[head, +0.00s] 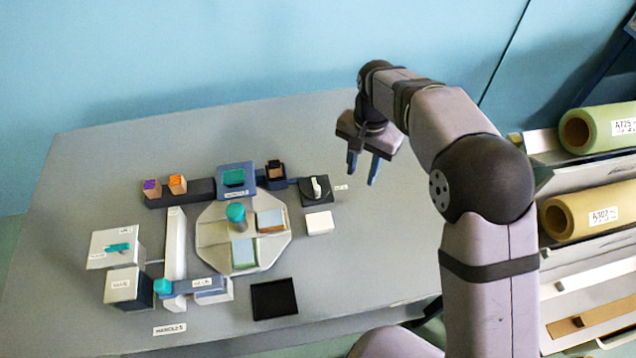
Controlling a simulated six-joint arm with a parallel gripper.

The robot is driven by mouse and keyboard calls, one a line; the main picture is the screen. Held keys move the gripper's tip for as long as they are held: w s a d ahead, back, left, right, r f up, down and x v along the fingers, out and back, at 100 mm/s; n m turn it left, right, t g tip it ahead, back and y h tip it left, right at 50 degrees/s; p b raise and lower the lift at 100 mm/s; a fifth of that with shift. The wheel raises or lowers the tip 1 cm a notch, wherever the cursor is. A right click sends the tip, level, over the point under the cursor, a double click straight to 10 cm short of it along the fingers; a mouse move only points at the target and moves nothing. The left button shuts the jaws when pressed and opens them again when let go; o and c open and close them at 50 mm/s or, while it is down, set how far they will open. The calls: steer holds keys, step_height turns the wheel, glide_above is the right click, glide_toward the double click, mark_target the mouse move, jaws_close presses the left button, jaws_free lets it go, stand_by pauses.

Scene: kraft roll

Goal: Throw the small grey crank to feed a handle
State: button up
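A small pale grey lever (316,186), which looks like the crank, stands on a dark square base (326,198) at the right of the apparatus on the table. My gripper (362,176) hangs above the table to the right of and above this base in the picture. Its two blue fingers are apart, with nothing between them. I cannot tell for sure which piece is a handle. Two small blocks, one purple-topped (152,189) and one orange-topped (177,184), sit on a dark rail (200,189) at the back left.
An octagonal plate (208,233) carries a teal-topped post (237,216) and panels. A white block (319,223) and a black square pad (274,299) lie nearby. Two pale boxes (115,248) (128,290) stand left. The table's right side is clear; rolls (600,212) are racked beyond.

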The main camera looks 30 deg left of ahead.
glide_above(318, 188)
steer(key=shift+a+f, duration=0.15)
steer(key=shift+f, duration=0.8)
steer(key=shift+f+p, duration=1.35)
steer(key=shift+f, duration=2.3)
jaws_close()
